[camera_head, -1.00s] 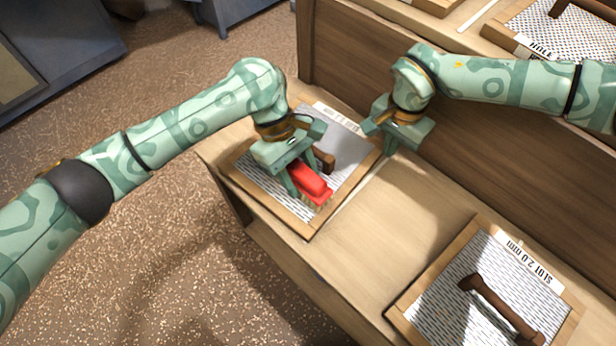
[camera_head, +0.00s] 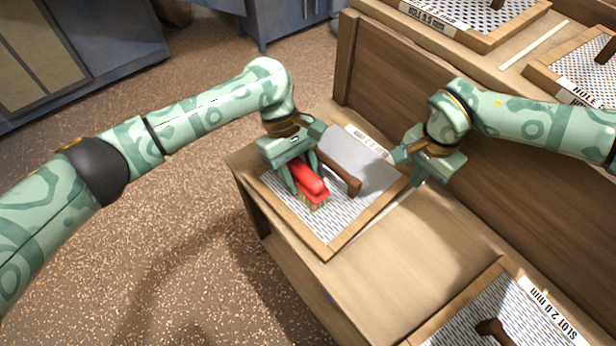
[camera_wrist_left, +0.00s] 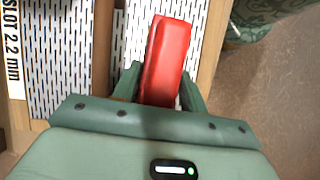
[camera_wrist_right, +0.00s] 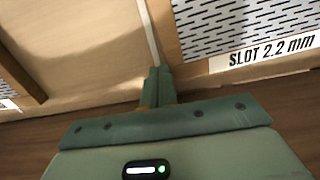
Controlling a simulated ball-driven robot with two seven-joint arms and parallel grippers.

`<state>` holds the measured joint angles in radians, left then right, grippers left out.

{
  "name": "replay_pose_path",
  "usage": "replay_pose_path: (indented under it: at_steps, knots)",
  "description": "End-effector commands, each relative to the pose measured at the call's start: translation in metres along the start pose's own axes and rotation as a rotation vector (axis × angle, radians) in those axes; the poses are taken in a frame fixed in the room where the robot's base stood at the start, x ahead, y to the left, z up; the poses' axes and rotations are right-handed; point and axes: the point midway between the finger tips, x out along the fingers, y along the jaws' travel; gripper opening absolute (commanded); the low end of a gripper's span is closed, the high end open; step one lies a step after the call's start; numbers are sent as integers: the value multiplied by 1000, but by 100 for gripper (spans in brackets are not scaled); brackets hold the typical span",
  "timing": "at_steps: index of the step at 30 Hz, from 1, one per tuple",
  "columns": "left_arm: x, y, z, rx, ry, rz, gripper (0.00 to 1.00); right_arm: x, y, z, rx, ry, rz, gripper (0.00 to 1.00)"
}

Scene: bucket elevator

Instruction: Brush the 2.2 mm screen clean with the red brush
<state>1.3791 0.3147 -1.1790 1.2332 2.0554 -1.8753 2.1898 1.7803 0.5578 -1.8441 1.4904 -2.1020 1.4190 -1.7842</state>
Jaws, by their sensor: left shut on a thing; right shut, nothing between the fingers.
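The 2.2 mm screen (camera_head: 330,247) is a wood-framed slotted panel with a brown bar handle (camera_head: 347,175), flat on the near end of the wooden bench. Its label (camera_wrist_left: 12,45) reads SLOT 2.2 mm. Slots show over its near part; its far part looks plain grey in the head view. My left gripper (camera_head: 303,178) is shut on the red brush (camera_head: 312,182), left of the handle. The bristles point down at the screen; I cannot tell whether they touch. My right gripper (camera_head: 418,180) is shut and empty by the screen's right edge; its fingers show in the right wrist view (camera_wrist_right: 158,82).
A SLOT 2.0 mm screen (camera_head: 440,318) lies at the lower right, with bare bench between. A wooden upright board (camera_head: 395,80) runs behind, with more framed screens (camera_head: 480,42) beyond it. Open floor (camera_head: 190,240) lies to the left.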

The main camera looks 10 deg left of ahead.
Motion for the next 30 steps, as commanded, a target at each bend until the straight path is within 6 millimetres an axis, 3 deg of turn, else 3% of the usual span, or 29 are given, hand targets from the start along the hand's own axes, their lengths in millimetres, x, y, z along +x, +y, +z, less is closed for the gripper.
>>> replay_pose_path:
  at_steps: [24, 30]
  knots:
    - [-27, -5, -57, -2, 1, 0, 7, 0, 0, 0, 0, 0, 0, 0]
    - [-30, -5, -59, 0, 1, -1, 7, 0, 0, 0, 0, 0, 0, 0]
